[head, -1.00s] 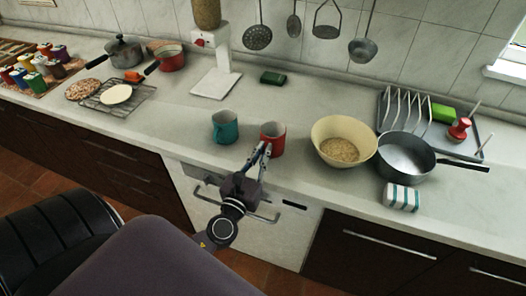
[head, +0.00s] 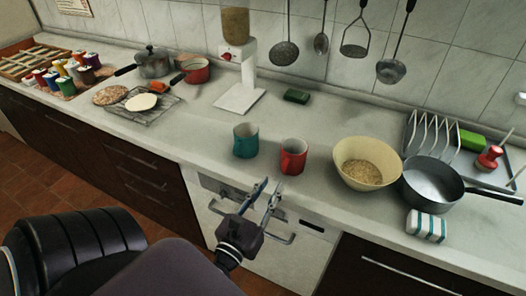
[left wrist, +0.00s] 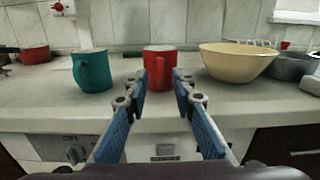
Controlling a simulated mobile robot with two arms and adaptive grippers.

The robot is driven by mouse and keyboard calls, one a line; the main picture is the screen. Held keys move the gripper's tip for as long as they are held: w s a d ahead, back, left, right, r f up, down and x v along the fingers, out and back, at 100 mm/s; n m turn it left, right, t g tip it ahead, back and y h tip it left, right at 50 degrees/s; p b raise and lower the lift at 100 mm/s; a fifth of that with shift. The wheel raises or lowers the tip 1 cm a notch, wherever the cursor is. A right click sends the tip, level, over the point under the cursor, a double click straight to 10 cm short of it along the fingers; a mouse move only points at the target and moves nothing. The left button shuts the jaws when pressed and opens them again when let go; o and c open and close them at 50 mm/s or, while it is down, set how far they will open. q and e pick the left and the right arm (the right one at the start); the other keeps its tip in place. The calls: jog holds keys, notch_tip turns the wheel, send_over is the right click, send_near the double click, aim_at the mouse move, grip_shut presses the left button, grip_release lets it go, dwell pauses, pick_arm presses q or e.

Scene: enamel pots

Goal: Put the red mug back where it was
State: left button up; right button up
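The red mug (head: 293,156) stands upright on the counter, between a teal mug (head: 246,141) and a cream bowl (head: 366,163). My left gripper (head: 268,187) is open and empty, in front of the counter edge and apart from the mug. Its two blue-padded fingers also show in the left wrist view (left wrist: 160,85), spread with a gap between them. My right gripper is not in view.
A grey saucepan (head: 432,184) and a striped sponge (head: 427,226) stand right of the bowl. A white scale-like dispenser (head: 238,98) and a dark green block (head: 296,96) are behind the mugs. The counter (head: 200,135) left of the teal mug is clear.

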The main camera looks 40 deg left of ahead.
pick_arm(q)
jog(key=shift+b+v, duration=0.5)
jog(key=shift+v, duration=1.25)
jog(key=s+a+f+n+g, duration=0.1)
jog(key=s+f+n+g, duration=0.25)
jog(key=f, duration=0.85)
jog(key=s+f+n+g, duration=0.25)
jog(key=f+n, duration=0.25)
jog(key=f, duration=0.7)
jog(key=s+a+f+n+g, duration=0.1)
jog(key=s+f+n+g, duration=0.2)
jog(key=f, duration=0.9)
jog(key=s+d+f+n+g+h, duration=0.2)
jog(key=s+d+f+n+g, duration=0.2)
jog(key=s+f+n, duration=0.5)
jog(key=s+d+f+n+g+h, duration=0.1)
jog(key=s+d+f+n+g, duration=0.3)
jog(key=s+f+n, duration=0.6)
notch_tip(320, 180, down, 3)
jog(key=s, duration=0.3)
jog(key=shift+h, duration=0.4)
jog(key=shift+r, duration=0.1)
